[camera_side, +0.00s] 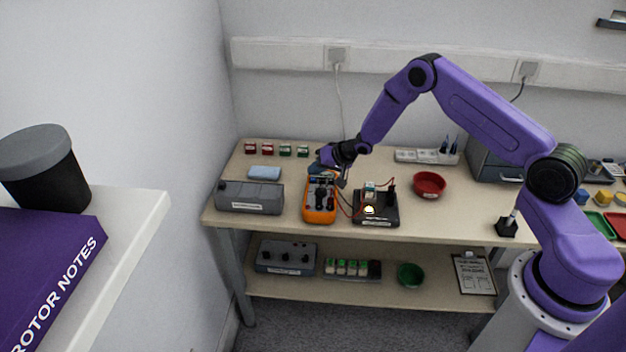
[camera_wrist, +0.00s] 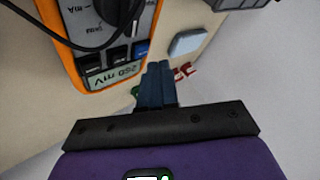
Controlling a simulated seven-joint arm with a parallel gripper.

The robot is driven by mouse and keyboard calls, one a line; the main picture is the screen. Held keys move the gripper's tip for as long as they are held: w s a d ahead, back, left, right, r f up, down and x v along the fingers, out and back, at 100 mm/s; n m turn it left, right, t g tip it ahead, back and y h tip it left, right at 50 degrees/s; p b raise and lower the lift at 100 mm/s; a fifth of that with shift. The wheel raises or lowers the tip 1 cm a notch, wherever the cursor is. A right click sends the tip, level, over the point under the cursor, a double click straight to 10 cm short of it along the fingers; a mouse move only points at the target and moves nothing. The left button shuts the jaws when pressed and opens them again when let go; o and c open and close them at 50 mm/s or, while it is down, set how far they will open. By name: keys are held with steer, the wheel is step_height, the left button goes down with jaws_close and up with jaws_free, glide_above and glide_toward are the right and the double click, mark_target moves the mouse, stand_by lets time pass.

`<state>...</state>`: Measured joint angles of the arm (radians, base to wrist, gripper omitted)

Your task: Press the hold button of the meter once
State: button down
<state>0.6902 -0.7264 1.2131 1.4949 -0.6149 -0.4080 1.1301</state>
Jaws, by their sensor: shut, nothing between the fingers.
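The orange meter (camera_side: 320,213) lies on the bench, left of the black device with a lit lamp. In the wrist view the meter (camera_wrist: 72,43) shows at top left, with a dial, a display (camera_wrist: 113,75) reading 260 mV upside down, two dark buttons (camera_wrist: 105,58) and a blue button (camera_wrist: 141,48). I cannot read the button labels. My gripper (camera_side: 312,169) is over the far, display end of the meter. Its fingers (camera_wrist: 158,66) are together and empty, just beside the display and the blue button in the wrist view. I cannot tell whether they touch the meter.
A light blue block (camera_side: 264,173) and a grey box (camera_side: 249,197) are to the left. The black device (camera_side: 376,219) stands to the right, with red and black leads near the meter. A red bowl (camera_side: 429,184) is farther right. Small blocks (camera_side: 285,151) line the back.

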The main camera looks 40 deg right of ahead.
steer(key=shift+f, duration=0.1)
steer(key=shift+f, duration=0.3)
steer(key=shift+f, duration=0.4)
stand_by(0.9)
steer(key=shift+r, duration=0.8)
steer(key=shift+r, duration=0.1)
step_height(320, 180, up, 5)
steer(key=shift+f, duration=0.1)
stand_by(0.4)
stand_by(0.4)
